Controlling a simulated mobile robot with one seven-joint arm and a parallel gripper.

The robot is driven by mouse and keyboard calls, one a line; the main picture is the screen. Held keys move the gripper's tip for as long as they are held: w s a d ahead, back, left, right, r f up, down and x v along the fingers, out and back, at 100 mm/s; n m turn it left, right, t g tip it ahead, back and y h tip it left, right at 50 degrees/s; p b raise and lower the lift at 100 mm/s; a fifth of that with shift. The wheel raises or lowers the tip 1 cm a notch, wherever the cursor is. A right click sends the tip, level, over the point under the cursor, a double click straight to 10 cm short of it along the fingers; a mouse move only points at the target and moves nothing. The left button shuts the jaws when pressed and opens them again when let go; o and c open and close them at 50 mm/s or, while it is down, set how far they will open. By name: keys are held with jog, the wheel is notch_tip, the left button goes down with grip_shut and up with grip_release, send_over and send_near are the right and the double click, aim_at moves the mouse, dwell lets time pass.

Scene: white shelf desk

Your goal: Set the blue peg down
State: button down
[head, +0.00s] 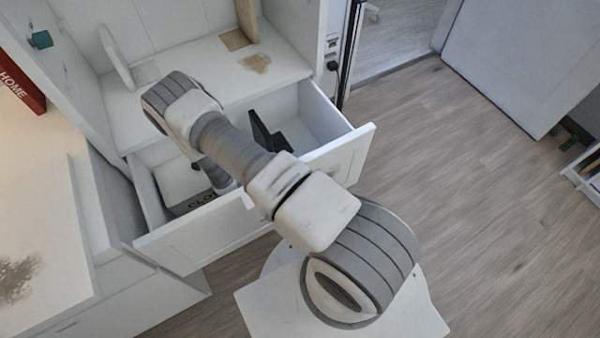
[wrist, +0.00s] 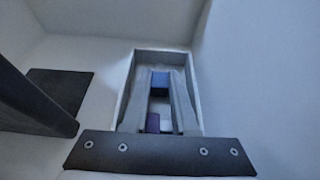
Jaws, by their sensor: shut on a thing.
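In the wrist view the blue peg (wrist: 160,79) sits between the fingertips of my gripper (wrist: 161,89), which is shut on it. The gripper points down into an open drawer (head: 325,112). Behind the fingers is a small pale box with a raised rim (wrist: 127,88). A small dark purple thing (wrist: 153,122) shows between the fingers, lower in the picture. I cannot tell whether the peg touches the box floor. In the head view my arm hides the peg and the fingertips.
A dark upright thing (wrist: 32,98) stands left of the fingers, with a dark flat patch (wrist: 68,86) behind it. In the head view a black thing (head: 264,133) stands in the drawer. Drawer walls surround the gripper. A white shelf (head: 215,75) lies above the drawer's back.

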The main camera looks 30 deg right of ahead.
jog(key=c, duration=1)
grip_release()
jog(key=shift+f, duration=0.1)
